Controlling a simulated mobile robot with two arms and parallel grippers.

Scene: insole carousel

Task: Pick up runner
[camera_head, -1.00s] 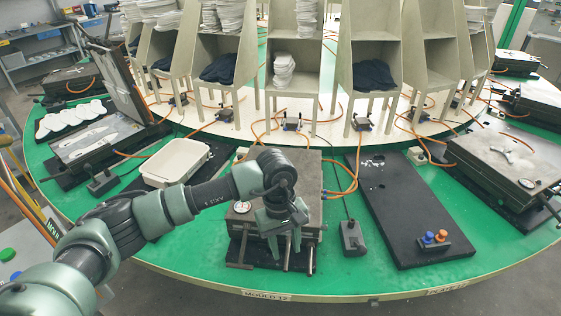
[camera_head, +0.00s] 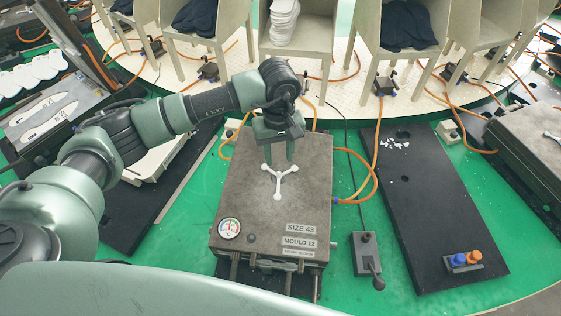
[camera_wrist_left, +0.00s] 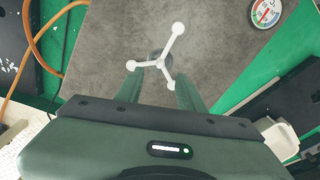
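The runner (camera_head: 280,180) is a white three-armed piece with round ends. It lies on the flat top of the grey closed mould (camera_head: 245,195), labelled size 43, mould 12. My left gripper (camera_head: 279,163) points down at the runner's far part, fingers apart. In the left wrist view the runner (camera_wrist_left: 171,52) shows between and beyond the two open fingers (camera_wrist_left: 160,88). Nothing is clamped; I cannot tell whether the fingers touch the runner or the mould. My right gripper is not in view.
A round gauge (camera_head: 229,228) sits on the mould's near left corner. A control box (camera_head: 366,254) and a black plate (camera_head: 432,205) stand to the right. Orange hoses (camera_head: 372,165) run beside the mould. A pale tray (camera_head: 160,160) lies partly behind my left arm.

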